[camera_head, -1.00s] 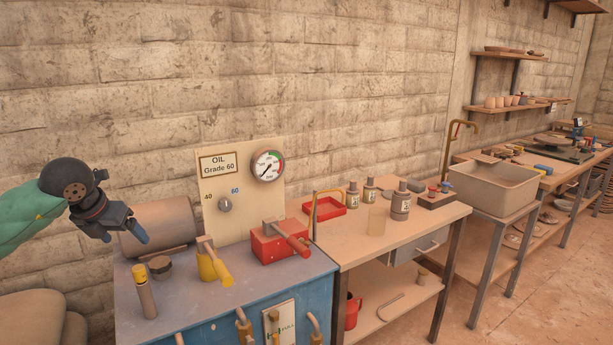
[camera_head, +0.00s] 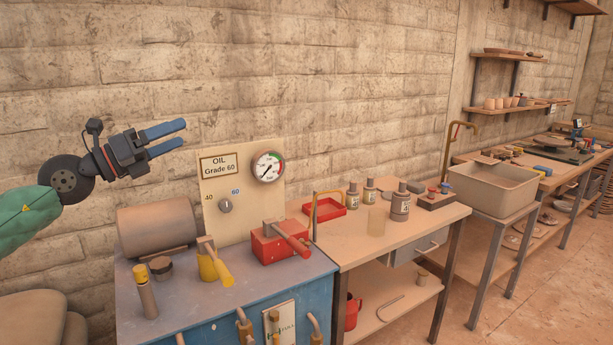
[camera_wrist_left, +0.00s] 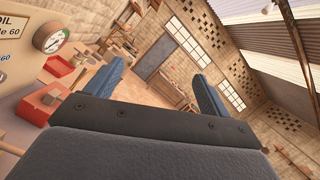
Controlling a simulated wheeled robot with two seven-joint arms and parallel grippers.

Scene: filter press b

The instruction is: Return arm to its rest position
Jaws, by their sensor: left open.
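My left gripper (camera_head: 166,137) comes in from the left in the head view, raised above the blue press bench and to the left of the oil panel. Its two blue fingers point right and slightly up. They stand apart with nothing between them. In the left wrist view the two fingers (camera_wrist_left: 160,92) are spread, with the room showing between them. The dark wrist and green arm (camera_head: 30,210) trail down to the left edge. My right gripper is in neither view.
The blue bench (camera_head: 190,300) holds a large cylinder (camera_head: 155,228), yellow-handled parts (camera_head: 214,265) and a red box (camera_head: 277,245). The oil panel (camera_head: 238,190) with its gauge (camera_head: 268,167) stands behind. A table (camera_head: 350,245) with bottles and a sink (camera_head: 492,188) continue right. Air around the gripper is clear.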

